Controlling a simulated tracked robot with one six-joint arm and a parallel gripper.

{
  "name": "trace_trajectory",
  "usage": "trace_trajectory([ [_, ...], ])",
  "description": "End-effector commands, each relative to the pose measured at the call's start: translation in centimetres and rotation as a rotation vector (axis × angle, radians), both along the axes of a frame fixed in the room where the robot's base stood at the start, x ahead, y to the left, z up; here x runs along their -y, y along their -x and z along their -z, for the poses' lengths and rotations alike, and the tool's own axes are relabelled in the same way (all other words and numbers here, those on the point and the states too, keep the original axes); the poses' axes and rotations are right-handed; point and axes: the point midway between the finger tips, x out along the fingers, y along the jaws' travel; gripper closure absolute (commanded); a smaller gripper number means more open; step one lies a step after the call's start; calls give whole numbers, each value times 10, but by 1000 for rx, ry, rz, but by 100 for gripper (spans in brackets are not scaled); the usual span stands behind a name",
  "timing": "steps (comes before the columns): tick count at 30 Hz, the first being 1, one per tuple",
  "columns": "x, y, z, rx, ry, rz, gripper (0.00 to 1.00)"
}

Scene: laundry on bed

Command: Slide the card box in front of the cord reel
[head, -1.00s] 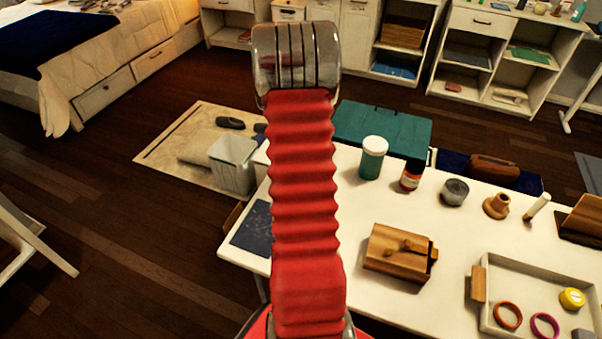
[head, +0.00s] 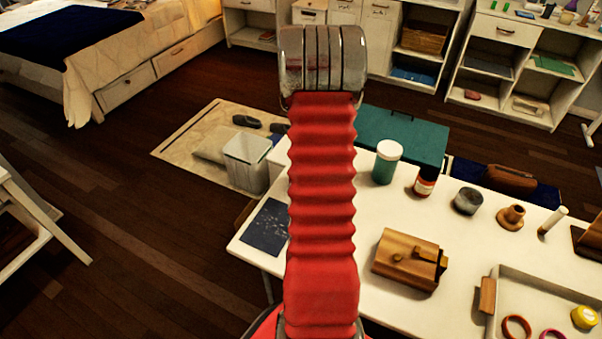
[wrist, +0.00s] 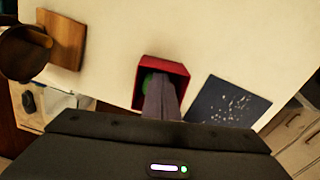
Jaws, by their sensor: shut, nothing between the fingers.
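In the wrist view a small open red box (wrist: 150,68) with something green inside stands on the white table. My gripper (wrist: 160,85) is shut and empty, its grey fingers overlapping the box opening; I cannot tell if they touch it. The head view hides this spot and the gripper behind my red arm. A wooden box with knobs (head: 408,262) lies right of the arm in the head view. A brown flanged spool (head: 512,218), which may be the cord reel, stands farther back right. I cannot tell for sure which box is the card box.
A dark speckled mat (wrist: 225,102) lies beside the red box. A wooden board (wrist: 62,38) with a dark round object is at the wrist view's left. Jars (head: 386,162), a grey tin (head: 468,201) and a tray (head: 492,325) occupy the right side of the table.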

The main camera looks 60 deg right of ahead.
Motion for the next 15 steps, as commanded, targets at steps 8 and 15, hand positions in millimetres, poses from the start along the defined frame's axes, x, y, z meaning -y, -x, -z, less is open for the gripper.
trace_trajectory([
  [8, -1, -2, -52, 3, 3, -2, 100],
  [15, -2, -3, -88, 1, 2, -4, 100],
])
